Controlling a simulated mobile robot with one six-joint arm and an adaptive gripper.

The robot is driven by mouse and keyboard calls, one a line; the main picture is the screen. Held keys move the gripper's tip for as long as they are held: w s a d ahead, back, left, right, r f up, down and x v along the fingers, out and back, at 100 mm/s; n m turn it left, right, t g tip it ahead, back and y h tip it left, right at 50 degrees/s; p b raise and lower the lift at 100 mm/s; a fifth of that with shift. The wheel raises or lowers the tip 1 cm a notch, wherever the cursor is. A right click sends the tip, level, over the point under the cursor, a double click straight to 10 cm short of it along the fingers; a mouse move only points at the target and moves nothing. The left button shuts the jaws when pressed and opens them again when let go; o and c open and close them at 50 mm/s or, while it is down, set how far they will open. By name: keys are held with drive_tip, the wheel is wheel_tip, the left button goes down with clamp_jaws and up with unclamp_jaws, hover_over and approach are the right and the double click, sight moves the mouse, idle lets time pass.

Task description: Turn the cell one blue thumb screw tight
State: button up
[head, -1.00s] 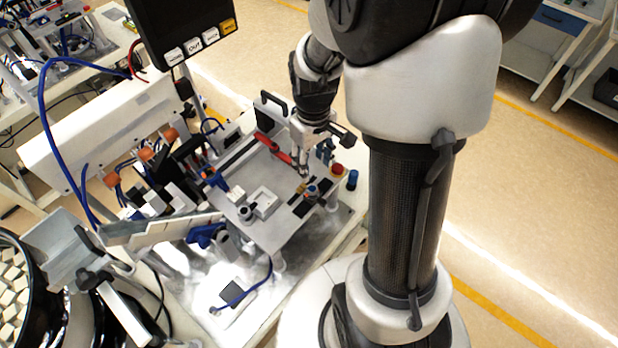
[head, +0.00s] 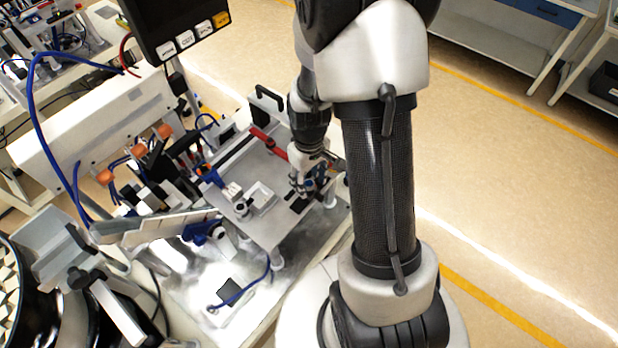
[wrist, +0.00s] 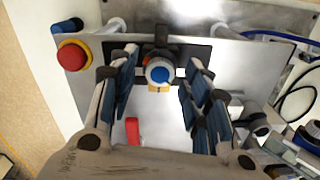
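A round knob with a blue cap and a pale ring (wrist: 159,73) sits on a black strip of the metal plate in the wrist view. I take it for the blue thumb screw, but its thread is not visible. My gripper (wrist: 160,60) is open, with one blue-padded finger on each side of the knob and gaps between. In the head view my gripper (head: 306,182) is low over the plate's near right end and hides the knob. A darker blue cylinder (wrist: 66,27) stands at the plate's left edge in the wrist view.
A red stop button on a yellow base (wrist: 73,56) is left of my fingers. A red handle (wrist: 132,131) lies between them, lower down. The metal plate (head: 275,225) carries a white block (head: 261,198). The floor at the right (head: 500,185) is clear.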

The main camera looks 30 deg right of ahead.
sight(308, 184)
drive_tip(key=c, duration=1)
drive_tip(key=shift+o, duration=0.2)
drive_tip(key=m+b, duration=0.1)
drive_tip(key=m, duration=0.3)
drive_tip(key=o, duration=1.1)
wheel_tip(308, 184, up, 12)
drive_tip(key=shift+r, duration=0.1)
drive_tip(key=shift+a, duration=0.1)
